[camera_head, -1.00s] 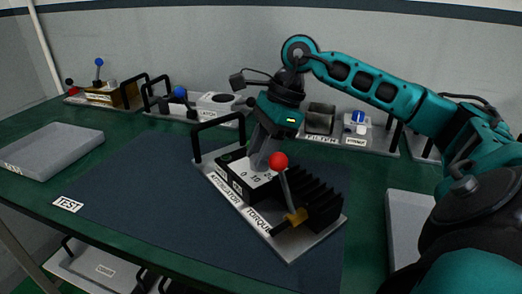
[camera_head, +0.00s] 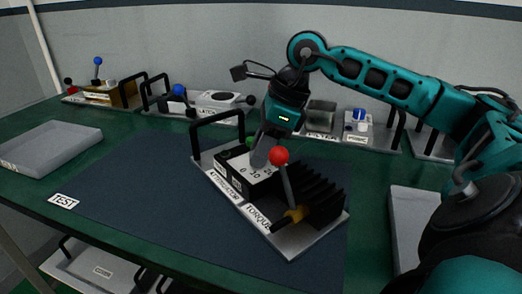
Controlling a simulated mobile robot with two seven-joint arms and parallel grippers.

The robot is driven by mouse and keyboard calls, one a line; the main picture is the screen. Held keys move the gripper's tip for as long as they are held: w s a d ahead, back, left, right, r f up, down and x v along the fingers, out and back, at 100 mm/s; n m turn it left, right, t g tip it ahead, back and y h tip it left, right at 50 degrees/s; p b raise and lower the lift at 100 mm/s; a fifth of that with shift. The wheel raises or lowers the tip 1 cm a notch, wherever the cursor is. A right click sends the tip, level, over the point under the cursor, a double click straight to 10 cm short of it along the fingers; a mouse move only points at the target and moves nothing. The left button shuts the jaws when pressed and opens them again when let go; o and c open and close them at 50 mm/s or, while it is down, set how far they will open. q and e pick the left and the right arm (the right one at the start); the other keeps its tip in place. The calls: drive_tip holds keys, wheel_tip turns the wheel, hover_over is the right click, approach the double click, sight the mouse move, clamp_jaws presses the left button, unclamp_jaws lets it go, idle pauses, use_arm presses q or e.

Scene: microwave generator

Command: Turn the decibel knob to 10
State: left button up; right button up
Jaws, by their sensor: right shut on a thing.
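The attenuator module (camera_head: 262,225) stands on the dark mat, with a label reading ATTENUATOR and TORQUE on its front edge. Its dial face (camera_head: 248,174) shows the numbers 0 and 10; the rest of the scale is covered by my gripper. My right gripper (camera_head: 258,160) points down over the dial and is shut on the decibel knob, which is mostly hidden behind the fingers. A green part (camera_head: 250,141) shows just behind the gripper. A lever with a red ball (camera_head: 278,156) rises in front of the black fins. My left gripper is not in view.
A black handle (camera_head: 217,117) stands at the module's back left. A grey tray (camera_head: 52,148) lies at the left and another (camera_head: 412,222) at the right. Several modules, including a filter (camera_head: 320,117), line the back wall. The mat's left part (camera_head: 140,190) is clear.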

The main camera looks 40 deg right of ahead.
drive_tip(key=shift+m+t, duration=0.3)
drive_tip(key=shift+m, duration=0.5)
drive_tip(key=o, duration=1)
drive_tip(key=shift+o, duration=0.2)
drive_tip(key=p+v, duration=0.2)
drive_tip(key=v, duration=1.1)
drive_tip(key=shift+a, duration=0.25)
